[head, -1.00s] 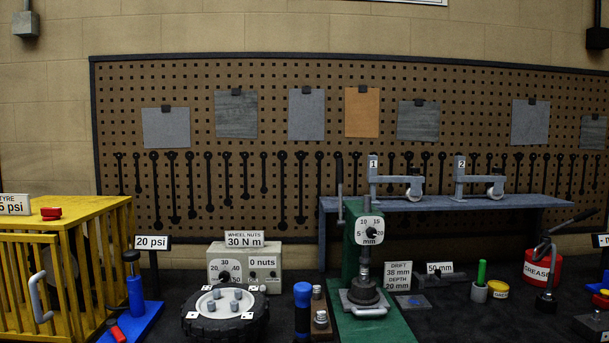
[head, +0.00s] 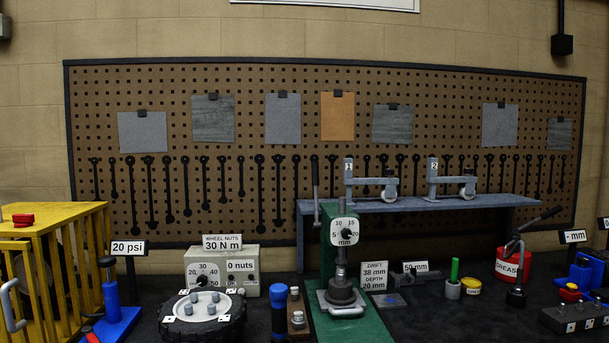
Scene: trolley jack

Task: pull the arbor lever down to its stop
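The green arbor press (head: 327,250) stands on the bench a little right of the middle in the head view. Its lever (head: 316,180) stands upright at the upper left of the press, with its handle in front of the pegboard. A round white dial (head: 344,232) marked in mm is on the press front. Below it, the dark ram (head: 341,268) comes down to a dark round piece (head: 341,291) on a grey plate. My gripper is not in view, and nothing is seen touching the lever.
A grey shelf (head: 500,202) carrying two numbered fixtures is behind the press to the right. Left are a tyre (head: 196,327), a gauge box (head: 222,269) and a yellow cage (head: 52,240). A blue-handled tool (head: 278,309) stands close left of the press. A red grease tub (head: 508,265) is farther right.

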